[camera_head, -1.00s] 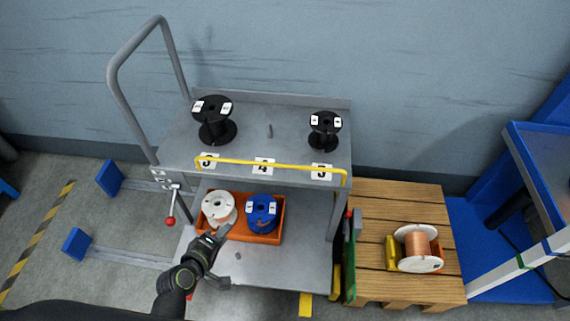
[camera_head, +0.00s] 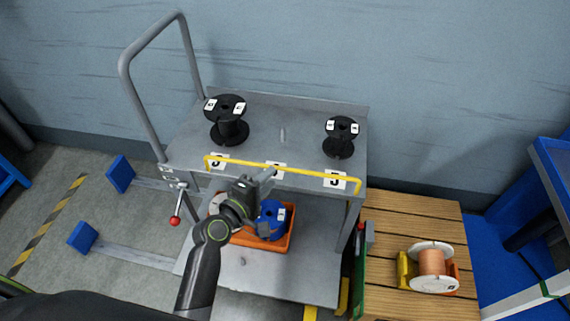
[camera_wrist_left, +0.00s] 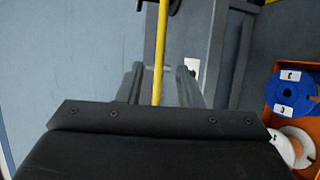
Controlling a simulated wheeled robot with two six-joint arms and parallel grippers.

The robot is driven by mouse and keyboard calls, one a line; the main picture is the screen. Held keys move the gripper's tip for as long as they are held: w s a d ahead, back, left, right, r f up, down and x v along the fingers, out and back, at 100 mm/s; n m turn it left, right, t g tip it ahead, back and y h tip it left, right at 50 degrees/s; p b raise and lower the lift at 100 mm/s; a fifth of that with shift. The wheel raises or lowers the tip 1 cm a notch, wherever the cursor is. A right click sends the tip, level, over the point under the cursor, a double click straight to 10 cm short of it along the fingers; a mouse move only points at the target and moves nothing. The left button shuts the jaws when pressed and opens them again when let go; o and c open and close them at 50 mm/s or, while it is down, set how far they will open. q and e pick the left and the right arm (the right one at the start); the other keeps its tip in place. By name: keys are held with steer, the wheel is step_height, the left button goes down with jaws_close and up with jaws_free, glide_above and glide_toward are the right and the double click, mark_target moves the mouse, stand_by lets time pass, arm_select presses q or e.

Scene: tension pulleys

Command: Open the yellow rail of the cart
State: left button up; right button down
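The yellow rail (camera_head: 318,177) runs along the front edge of the grey cart's upper shelf (camera_head: 282,150), with a bent end at each side. My left gripper (camera_head: 264,178) is at the middle of the rail, and its fingers overlap the rail in the head view. In the left wrist view, the yellow rail (camera_wrist_left: 160,45) runs lengthwise between the two fingers. The fingers are apart, with space on both sides of the rail. I cannot tell how deep the rail sits between them. My right gripper is not in view.
Two black spools (camera_head: 228,122) (camera_head: 341,138) stand on the upper shelf. Below, an orange tray (camera_head: 283,243) holds a blue spool (camera_head: 271,221) and a partly hidden white one. A red-knobbed lever (camera_head: 176,220) hangs left. A copper spool (camera_head: 432,266) is on the pallet right.

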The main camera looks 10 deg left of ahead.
mark_target(281, 168)
arm_select(q)
steer(key=x, duration=0.6)
steer(key=shift+w+f, duration=0.15)
steer(key=shift+b+x, duration=0.35)
steer(key=shift+x, duration=0.5)
steer(key=shift+d, duration=0.1)
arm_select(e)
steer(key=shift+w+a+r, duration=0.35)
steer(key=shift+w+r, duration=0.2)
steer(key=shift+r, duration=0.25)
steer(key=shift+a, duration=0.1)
arm_select(q)
steer(key=shift+c, duration=0.8)
jaws_close()
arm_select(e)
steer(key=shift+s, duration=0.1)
